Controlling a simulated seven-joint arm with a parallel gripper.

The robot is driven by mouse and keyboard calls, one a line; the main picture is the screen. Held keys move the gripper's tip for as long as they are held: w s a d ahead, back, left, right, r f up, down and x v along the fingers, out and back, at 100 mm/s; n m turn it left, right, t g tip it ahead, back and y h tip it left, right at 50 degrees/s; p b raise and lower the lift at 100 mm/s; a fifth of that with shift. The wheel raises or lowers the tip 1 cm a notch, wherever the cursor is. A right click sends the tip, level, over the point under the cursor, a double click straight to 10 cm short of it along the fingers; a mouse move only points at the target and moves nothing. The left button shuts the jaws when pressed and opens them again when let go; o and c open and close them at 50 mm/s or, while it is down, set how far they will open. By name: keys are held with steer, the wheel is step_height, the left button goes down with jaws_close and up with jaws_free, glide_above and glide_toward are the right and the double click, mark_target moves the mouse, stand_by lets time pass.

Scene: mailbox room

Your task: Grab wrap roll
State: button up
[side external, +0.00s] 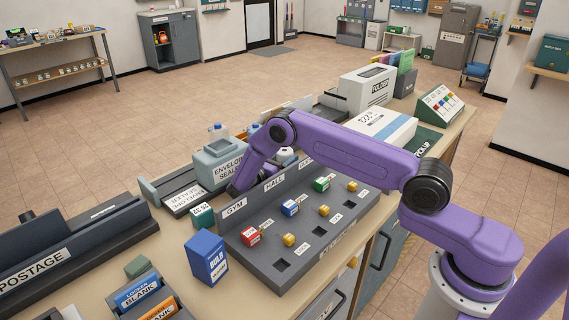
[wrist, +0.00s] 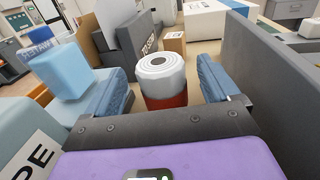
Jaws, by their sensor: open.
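A roll (wrist: 165,80) with a white top, ringed around a dark centre, and a red lower band stands upright on the counter in the wrist view. It appears to be the wrap roll. My gripper (wrist: 162,72) is open, with one blue-padded finger on each side of the roll. The roll sits between or just beyond the fingertips, with visible gaps on both sides; contact cannot be seen.
The envelope sealer (side external: 222,165) stands left of my arm, close by. In the wrist view a light blue object (wrist: 68,70) is at left and a dark grey wall (wrist: 262,75) at right. A small brown box (wrist: 174,43) stands behind the roll. A blue box (side external: 206,258) is in front.

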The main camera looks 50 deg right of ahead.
steer(key=shift+w+d, duration=0.2)
steer(key=shift+d, duration=0.9)
steer(key=shift+w+d, duration=0.15)
steer(key=shift+d, duration=0.95)
steer(key=c, duration=1.1)
